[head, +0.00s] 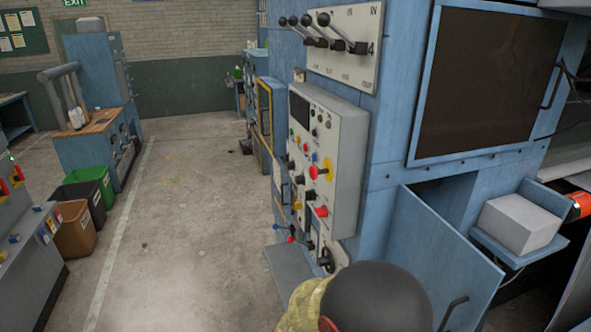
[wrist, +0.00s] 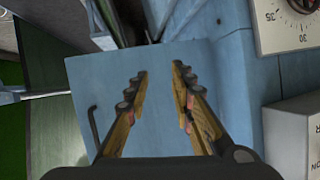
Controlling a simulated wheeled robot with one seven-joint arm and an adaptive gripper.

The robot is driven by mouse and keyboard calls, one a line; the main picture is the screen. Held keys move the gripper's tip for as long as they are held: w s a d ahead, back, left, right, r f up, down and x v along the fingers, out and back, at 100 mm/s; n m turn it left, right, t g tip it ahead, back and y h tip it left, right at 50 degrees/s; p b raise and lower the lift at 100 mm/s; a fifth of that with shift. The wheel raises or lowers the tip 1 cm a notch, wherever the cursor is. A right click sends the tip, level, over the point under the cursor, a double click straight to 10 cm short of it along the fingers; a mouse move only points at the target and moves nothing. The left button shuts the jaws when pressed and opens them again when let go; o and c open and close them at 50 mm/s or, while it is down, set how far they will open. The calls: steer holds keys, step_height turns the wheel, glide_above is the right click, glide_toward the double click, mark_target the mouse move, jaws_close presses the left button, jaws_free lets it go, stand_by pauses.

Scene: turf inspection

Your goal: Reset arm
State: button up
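My gripper (wrist: 160,72) shows in the wrist view with its two yellow-brown, dark-jointed fingers apart and nothing between them. Behind the fingers is a flat blue metal panel with a black handle (wrist: 92,128) at its left. I cannot tell the exact distance from the fingertips to that panel. In the head view, part of my arm (head: 375,298), with a dark rounded cap, shows at the bottom centre. The fingers are hidden in that view.
A blue cabinet door (head: 440,250) stands open near my arm in the head view. A grey control panel (head: 340,150) with knobs, levers (head: 325,40) and a white box (head: 515,222) are close by. Bins (head: 75,228) stand left; the concrete floor (head: 185,240) between is clear.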

steer(key=w+a+f+n+t+y, duration=0.25)
steer(key=w+a+y, duration=0.2)
steer(key=a, duration=0.35)
steer(key=s+a+r+n+g+y+b, duration=0.1)
steer(key=s+a+r+n+y, duration=0.15)
steer(key=a+n+y, duration=0.35)
steer(key=s+a+r+n+g+y, duration=0.15)
steer(key=s+a+y, duration=0.25)
steer(key=a, duration=0.4)
steer(key=s+d+r+n+g+b, duration=0.1)
steer(key=s+d+r+n+g, duration=0.2)
steer(key=s, duration=0.5)
steer(key=s+d+r+n+g+b, duration=0.1)
steer(key=s+d+r, duration=0.2)
steer(key=s+d, duration=0.3)
steer(key=s+d+r+t+h+b, duration=0.1)
steer(key=s+d+r, duration=0.3)
steer(key=d, duration=0.2)
steer(key=s+d+r+t+h+b, duration=0.1)
steer(key=s+d+r+h, duration=0.1)
steer(key=s+d+r, duration=0.2)
steer(key=shift+d+r+t, duration=0.3)
steer(key=shift+d+r, duration=0.15)
steer(key=shift+d, duration=0.65)
